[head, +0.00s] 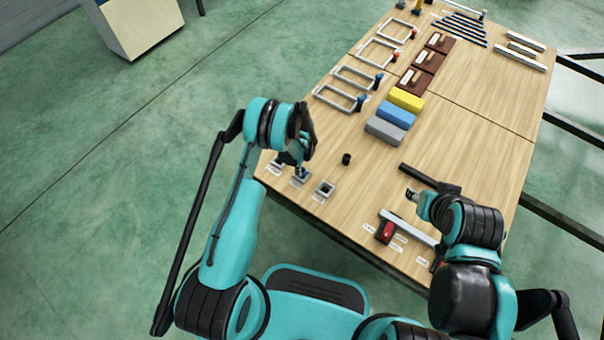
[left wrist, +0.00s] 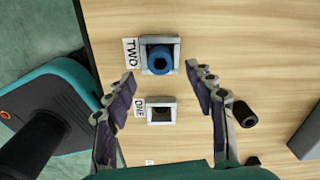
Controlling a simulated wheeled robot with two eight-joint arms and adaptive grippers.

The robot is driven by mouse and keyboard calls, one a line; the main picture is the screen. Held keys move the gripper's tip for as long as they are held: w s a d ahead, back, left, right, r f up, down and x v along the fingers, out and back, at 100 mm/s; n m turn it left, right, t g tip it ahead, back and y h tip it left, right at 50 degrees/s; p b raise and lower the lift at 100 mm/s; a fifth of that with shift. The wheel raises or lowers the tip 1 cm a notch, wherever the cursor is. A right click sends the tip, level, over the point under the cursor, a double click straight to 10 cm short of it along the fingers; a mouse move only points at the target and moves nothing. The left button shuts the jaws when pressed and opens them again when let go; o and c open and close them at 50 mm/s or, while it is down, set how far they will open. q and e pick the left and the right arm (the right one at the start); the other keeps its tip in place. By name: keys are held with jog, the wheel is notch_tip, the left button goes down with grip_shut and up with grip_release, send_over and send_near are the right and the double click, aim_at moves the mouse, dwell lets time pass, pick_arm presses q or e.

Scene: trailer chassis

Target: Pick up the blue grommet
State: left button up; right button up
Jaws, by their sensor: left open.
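The blue grommet (left wrist: 160,60) sits in a square grey holder marked TWO (left wrist: 174,43) in the left wrist view. In the head view the grommet (head: 302,172) shows as a small blue spot just below my left gripper (head: 297,163). That gripper, also in the left wrist view (left wrist: 160,76), is open and empty, its fingertips to either side of the grommet's holder and a little towards holder ONE. My right gripper (head: 411,194) is over the right part of the table; its jaw opening is too small to tell.
A holder marked ONE (left wrist: 161,100) is beside holder TWO, with something dark inside. A third holder (head: 324,190) and a black cylinder (head: 346,158) stand nearby. Grey (head: 386,131), blue (head: 397,114) and yellow (head: 406,99) blocks lie farther back. The table's left edge is close.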

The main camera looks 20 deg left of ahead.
pick_arm(q)
notch_tip(320, 180, down, 5)
jog(key=shift+w+r+b, duration=0.1)
jog(key=shift+r+b, duration=0.1)
jog(key=shift+b, duration=0.95)
jog(key=shift+r, duration=0.1)
jog(key=c, duration=1.3)
jog(key=shift+o, duration=0.2)
jog(key=shift+r, duration=0.1)
